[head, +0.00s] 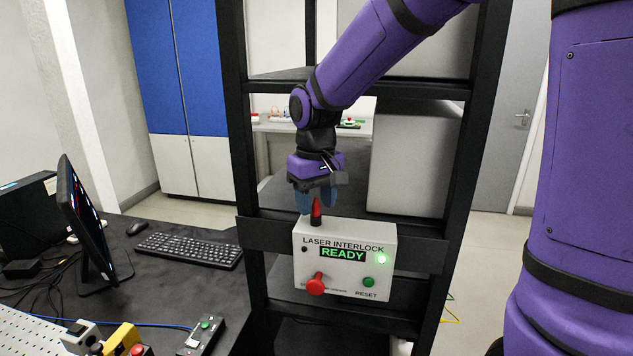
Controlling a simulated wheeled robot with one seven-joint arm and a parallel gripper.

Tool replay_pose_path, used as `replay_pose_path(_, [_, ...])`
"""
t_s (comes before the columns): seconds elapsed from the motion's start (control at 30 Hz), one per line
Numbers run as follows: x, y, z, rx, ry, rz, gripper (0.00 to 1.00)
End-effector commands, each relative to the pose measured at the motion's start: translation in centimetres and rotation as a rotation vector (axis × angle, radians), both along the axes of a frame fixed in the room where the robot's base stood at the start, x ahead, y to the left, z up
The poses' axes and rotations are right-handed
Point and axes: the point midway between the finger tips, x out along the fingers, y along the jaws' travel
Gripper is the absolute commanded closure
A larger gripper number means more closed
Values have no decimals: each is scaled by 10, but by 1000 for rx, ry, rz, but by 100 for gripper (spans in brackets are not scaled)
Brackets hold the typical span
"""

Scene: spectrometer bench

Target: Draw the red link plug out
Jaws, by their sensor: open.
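The red link plug (316,209) stands upright in a dark socket on top of the white laser interlock box (345,282). The box is fixed to the black rack frame, and its display reads READY in green. A green lamp is lit at the right of the display. My gripper (316,200) points down, with its bluish fingers open around or just above the plug's tip. I cannot tell whether the fingers touch the plug.
A red knob (315,284) and a green reset button (368,283) stick out of the box front. Black rack posts (456,200) flank it. A dark desk (160,285) with keyboard (189,250) and monitor (85,225) lies at left.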

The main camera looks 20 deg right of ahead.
Motion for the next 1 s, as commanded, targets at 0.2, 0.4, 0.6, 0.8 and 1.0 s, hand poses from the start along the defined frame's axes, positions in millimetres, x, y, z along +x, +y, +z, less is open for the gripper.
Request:
replay_pose_path(0.2, [0,0,-9,0,0,1,52])
replay_pose_path(0.4, [0,0,-9,0,0,0,52])
replay_pose_path(0.6, [0,0,-9,0,0,0,92])
replay_pose_path(0.8, [0,0,-8,0,0,0,100])
replay_pose_path(1.0, [0,0,-4,0,-1,0,100])
